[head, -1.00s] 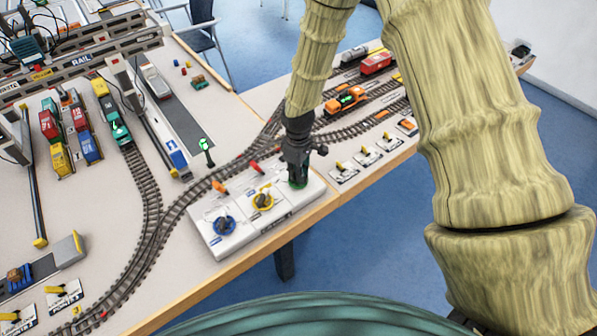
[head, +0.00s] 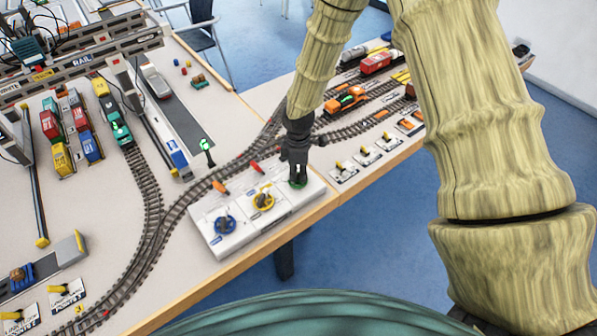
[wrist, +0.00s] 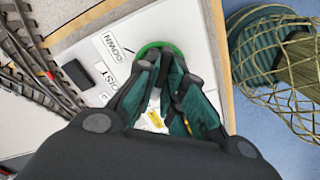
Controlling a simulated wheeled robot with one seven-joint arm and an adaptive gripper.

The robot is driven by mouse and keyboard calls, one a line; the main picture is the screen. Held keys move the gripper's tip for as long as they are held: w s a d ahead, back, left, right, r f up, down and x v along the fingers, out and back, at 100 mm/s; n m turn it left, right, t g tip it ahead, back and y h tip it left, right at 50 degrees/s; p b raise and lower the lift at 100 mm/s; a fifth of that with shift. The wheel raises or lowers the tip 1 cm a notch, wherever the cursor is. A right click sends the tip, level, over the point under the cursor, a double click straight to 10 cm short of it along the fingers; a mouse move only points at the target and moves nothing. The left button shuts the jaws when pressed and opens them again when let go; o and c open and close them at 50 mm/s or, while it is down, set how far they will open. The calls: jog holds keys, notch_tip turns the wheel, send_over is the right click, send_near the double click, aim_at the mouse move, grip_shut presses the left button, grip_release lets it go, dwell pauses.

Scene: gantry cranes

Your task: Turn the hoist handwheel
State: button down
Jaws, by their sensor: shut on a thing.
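The hoist handwheel is a small green wheel (wrist: 163,48) at the right end of the white control box (head: 222,247). In the wrist view its label strips read "HOIST" and "DOWN". My gripper (head: 298,178) points down over this wheel. In the wrist view my gripper (wrist: 162,62) has its fingertips close together at the wheel and is shut on it. The fingers hide much of the wheel, so the exact hold is hidden.
Curved track (head: 157,215) runs behind the box. A green signal (head: 206,146) is farther back. Small yellow-lever switches (head: 367,152) lie to the right. The table's front edge is close to the box.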

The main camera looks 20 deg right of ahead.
aim_at(298, 174)
jog(key=shift+w, duration=0.1)
jog(key=c, duration=1.5)
grip_release()
notch_tip(298, 174, up, 12)
jog(key=shift+r, duration=0.1)
